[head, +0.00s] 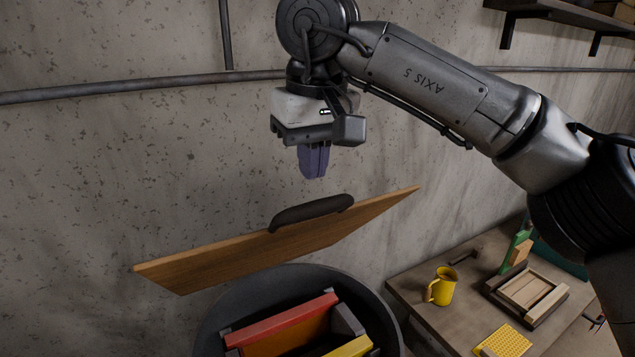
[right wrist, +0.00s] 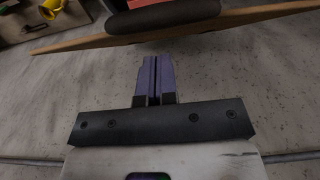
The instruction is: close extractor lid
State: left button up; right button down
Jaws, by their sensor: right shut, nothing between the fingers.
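The extractor lid (head: 235,255) is a flat wooden board that stands tilted open above the round dark extractor drum (head: 215,320). A dark handle (head: 312,211) is fixed on its upper edge area. My right gripper (head: 314,176) hangs above and behind the handle, fingers pointing down, shut and empty, apart from the lid. In the right wrist view the shut purple fingers (right wrist: 155,60) point towards the lid's edge (right wrist: 75,46) and the handle (right wrist: 160,18). My left gripper is not in view.
Inside the drum are frames with a red bar (head: 282,318) and a yellow bar (head: 350,348). A wooden table (head: 420,285) at the right holds a yellow mug (head: 441,287), a wooden frame tray (head: 490,291) and a yellow sheet (head: 503,341). A concrete wall with a pipe (head: 140,88) lies behind.

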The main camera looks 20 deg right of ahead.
jog(key=shift+s+f, duration=0.75)
jog(key=shift+f, duration=0.2)
